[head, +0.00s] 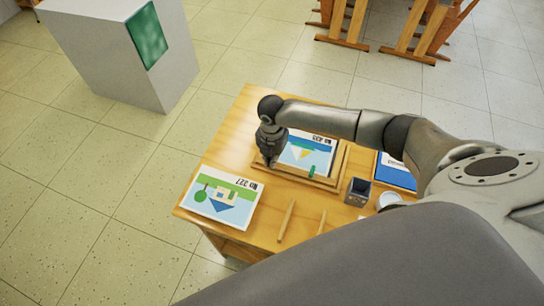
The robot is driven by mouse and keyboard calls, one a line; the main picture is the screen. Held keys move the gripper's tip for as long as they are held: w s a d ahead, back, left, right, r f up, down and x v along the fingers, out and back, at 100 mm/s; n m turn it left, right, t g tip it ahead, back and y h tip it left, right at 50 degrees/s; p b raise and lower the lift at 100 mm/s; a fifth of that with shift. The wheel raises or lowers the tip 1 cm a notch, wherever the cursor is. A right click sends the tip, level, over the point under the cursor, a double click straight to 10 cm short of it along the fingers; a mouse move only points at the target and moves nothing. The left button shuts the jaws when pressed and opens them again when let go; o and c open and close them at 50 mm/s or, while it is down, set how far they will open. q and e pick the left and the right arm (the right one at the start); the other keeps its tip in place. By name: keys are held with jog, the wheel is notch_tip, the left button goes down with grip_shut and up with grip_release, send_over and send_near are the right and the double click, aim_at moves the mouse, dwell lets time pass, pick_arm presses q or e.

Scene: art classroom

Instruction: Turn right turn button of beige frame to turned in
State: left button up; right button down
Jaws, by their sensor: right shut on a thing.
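The beige frame (301,178) lies flat on the wooden table with a picture (305,150) in it. My right gripper (268,162) reaches down at the frame's left side, at its front left corner. Its fingers are shut on a small part there, which looks to be a turn button; the fingers hide it, so I cannot tell how it is turned. A small green piece (312,170) shows at the picture's front edge; I cannot tell whether it is another turn button or part of the print. My left gripper is out of view.
A second picture (222,198) lies at the table's left corner. A dark square cup (357,192), two wooden sticks (286,220) and a blue-and-white sheet (394,172) are on the table. A white block (115,50) stands on the floor behind left; wooden furniture (415,30) stands at the back.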

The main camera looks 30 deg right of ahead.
jog(key=shift+n, duration=0.6)
jog(key=c, duration=1.6)
grip_release()
jog(key=shift+c, duration=0.2)
notch_tip(320, 180, up, 12)
